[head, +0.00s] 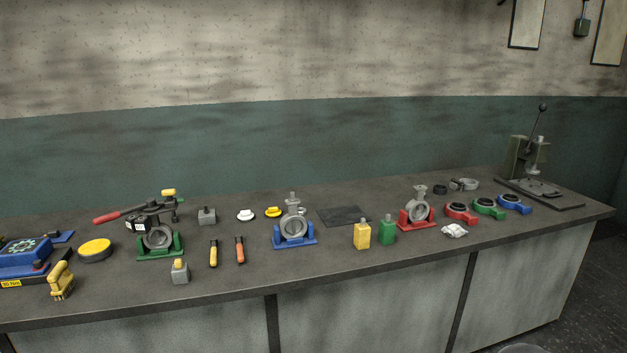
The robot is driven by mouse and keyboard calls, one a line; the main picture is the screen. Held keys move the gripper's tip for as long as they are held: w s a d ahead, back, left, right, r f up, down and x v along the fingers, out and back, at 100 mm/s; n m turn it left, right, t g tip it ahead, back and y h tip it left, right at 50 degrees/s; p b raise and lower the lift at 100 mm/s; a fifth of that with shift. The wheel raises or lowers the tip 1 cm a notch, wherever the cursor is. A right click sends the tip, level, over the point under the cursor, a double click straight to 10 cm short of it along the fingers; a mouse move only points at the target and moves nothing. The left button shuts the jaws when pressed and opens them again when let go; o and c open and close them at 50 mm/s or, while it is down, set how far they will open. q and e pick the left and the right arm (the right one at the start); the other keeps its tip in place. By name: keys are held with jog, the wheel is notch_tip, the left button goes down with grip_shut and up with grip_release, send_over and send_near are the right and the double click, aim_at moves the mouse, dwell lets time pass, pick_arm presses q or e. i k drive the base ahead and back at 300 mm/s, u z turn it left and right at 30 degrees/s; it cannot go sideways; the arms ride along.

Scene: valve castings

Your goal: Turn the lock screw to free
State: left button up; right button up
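A valve casting (158,237) sits in a green cradle (175,243) at the left of the bench. A dark mechanism (150,212) is on top of it, with a long red-handled lever (106,216) pointing left and a yellow piece (168,192) at its top. I cannot make out a lock screw for certain. A second casting (292,227) stands upright in a blue cradle (306,240), and a third (419,210) in a red cradle (430,221). Neither of my grippers shows in the head view.
A yellow bottle (362,235) and a green bottle (387,232) stand near the front edge. Red, green and blue clamp-like parts (488,208) and a lever press (527,160) are at right. The bench front (370,300) drops off below.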

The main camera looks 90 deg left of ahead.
aim_at(172, 191)
jog(key=z, duration=0.5)
jog(key=i, duration=0.3)
jog(key=u, duration=2.9)
jog(key=i, duration=0.3)
jog(key=u, duration=1.95)
jog(key=k, duration=0.5)
jog(key=u, duration=0.45)
jog(key=i, duration=1.55)
jog(key=z, duration=0.45)
